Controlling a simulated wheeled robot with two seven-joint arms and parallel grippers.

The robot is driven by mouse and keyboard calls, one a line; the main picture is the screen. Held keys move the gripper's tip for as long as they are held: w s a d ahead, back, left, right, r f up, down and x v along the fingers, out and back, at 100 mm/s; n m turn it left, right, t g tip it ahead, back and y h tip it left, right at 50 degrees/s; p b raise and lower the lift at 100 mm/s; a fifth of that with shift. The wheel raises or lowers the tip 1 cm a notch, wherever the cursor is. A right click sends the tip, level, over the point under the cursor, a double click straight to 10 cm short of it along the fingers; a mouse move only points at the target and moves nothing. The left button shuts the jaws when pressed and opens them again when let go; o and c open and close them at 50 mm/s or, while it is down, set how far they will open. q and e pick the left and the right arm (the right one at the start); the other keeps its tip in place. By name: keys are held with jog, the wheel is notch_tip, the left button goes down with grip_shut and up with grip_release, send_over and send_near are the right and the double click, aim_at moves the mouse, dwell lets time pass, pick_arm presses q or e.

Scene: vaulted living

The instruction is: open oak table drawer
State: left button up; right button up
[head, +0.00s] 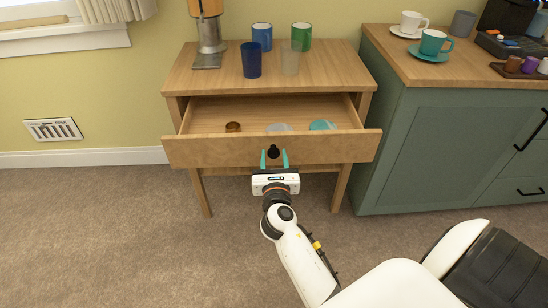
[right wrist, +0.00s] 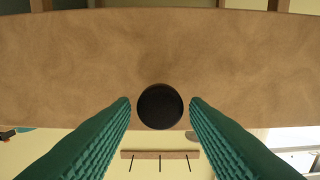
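The oak table (head: 262,80) stands against the wall, and its drawer (head: 215,151) is pulled well out, showing the inside. A round black knob (head: 273,151) sits at the middle of the drawer front; it also shows in the right wrist view (right wrist: 160,106). My right gripper (head: 274,160) is at the drawer front, with one teal finger on each side of the knob. A gap shows between each finger and the knob, so the gripper is open around it. My left gripper is not in view.
The drawer holds an amber cup (head: 233,127), a pale clear item (head: 279,127) and a teal item (head: 322,125). Several cups and a blender-like appliance (head: 209,40) stand on the tabletop. A green cabinet (head: 430,145) stands close at right. Carpet at left is clear.

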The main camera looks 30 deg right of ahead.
jog(key=shift+o, duration=0.7)
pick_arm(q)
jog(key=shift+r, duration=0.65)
pick_arm(e)
jog(key=v, duration=1.2)
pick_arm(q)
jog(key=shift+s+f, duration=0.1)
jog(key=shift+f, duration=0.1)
pick_arm(e)
jog(key=shift+s, duration=0.1)
